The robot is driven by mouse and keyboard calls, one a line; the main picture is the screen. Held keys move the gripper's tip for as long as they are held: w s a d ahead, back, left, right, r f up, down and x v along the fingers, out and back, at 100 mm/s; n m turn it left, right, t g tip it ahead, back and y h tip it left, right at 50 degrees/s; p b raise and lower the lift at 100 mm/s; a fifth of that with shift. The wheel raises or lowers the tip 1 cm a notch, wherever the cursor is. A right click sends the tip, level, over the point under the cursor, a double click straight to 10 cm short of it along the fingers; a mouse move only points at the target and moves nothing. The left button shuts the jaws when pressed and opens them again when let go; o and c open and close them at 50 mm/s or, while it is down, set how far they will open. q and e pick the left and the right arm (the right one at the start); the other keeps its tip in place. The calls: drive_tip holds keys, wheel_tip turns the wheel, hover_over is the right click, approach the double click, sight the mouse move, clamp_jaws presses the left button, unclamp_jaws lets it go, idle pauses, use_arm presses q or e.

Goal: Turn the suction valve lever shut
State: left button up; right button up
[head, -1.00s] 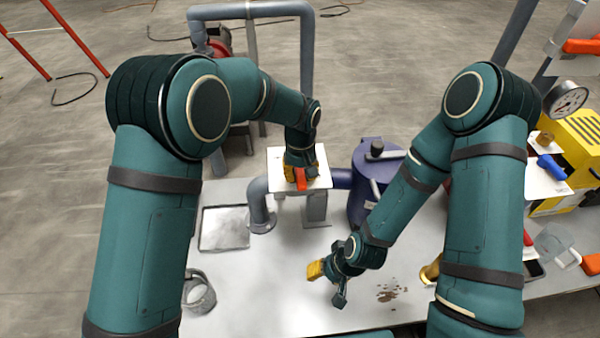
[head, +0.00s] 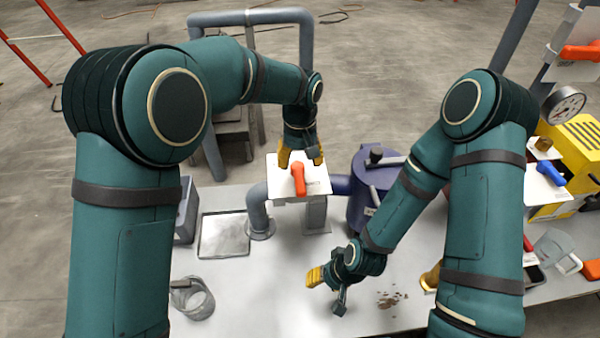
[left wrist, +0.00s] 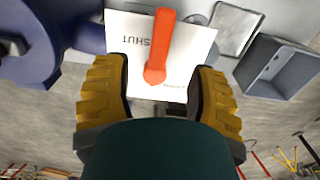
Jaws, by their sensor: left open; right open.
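The suction valve lever (head: 299,179) is an orange-red handle on a white plate (head: 322,172) atop the grey pipe. It points from its pivot toward the plate's near edge. In the left wrist view the lever (left wrist: 161,42) lies beside the printed word SHUT, which reads upside down there. My left gripper (head: 301,157) is open just beyond the lever, around the plate's far edge. Its yellow fingers (left wrist: 160,98) stand apart on either side of the pivot end, not touching the lever. My right gripper (head: 327,291) is open and empty low over the bench.
A dark blue pump body (head: 362,205) stands right of the plate. A flat grey tray (head: 224,235) and a glass jar (head: 195,300) are on the left. A yellow machine with a blue lever (head: 551,170) stands right.

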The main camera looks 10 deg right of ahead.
sight(300, 180)
use_arm(q)
drive_tip(key=shift+r, duration=2.15)
